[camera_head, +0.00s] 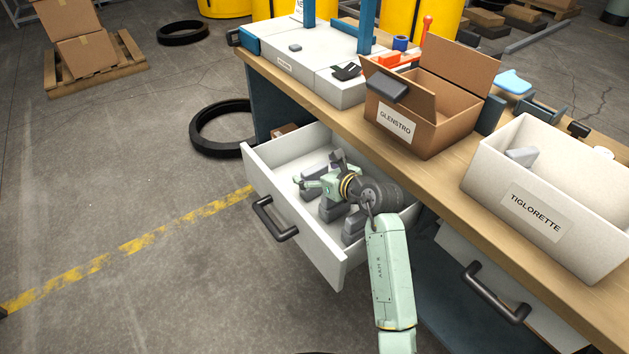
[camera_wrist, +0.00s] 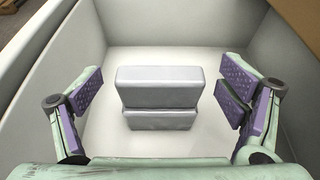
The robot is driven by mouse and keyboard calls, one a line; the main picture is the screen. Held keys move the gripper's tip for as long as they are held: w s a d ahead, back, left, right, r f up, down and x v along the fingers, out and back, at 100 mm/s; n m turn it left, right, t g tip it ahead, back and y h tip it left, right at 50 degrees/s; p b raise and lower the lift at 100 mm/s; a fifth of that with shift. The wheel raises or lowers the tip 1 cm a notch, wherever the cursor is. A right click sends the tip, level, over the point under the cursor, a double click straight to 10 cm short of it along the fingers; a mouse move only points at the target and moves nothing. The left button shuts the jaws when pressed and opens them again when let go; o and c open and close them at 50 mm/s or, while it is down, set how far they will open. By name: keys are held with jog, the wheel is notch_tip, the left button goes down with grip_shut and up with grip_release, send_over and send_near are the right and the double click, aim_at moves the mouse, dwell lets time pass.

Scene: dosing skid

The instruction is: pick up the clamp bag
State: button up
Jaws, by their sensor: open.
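The open white drawer (camera_head: 296,225) holds several grey block-like pieces, partly hidden by my arm. In the wrist view one grey piece (camera_wrist: 158,98), with a raised upper part and a lower step, lies on the drawer floor; I take it for the clamp bag, though no label shows. My gripper (camera_head: 318,182) is over the drawer, pointing down into it. In the wrist view its purple-padded fingers (camera_wrist: 160,92) are spread wide on the left and right of the grey piece, with clear gaps on both sides. Nothing is held.
The drawer walls surround the gripper. Above stands the wooden bench (camera_head: 345,118) with a cardboard box marked GLENSTRO (camera_head: 440,132) and a white bin marked TIGLORETTE (camera_head: 490,180). A lower-right drawer handle (camera_head: 492,292) sticks out.

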jog(key=shift+c, duration=0.5)
jog(key=c, duration=1.6)
jog(key=shift+o, duration=0.2)
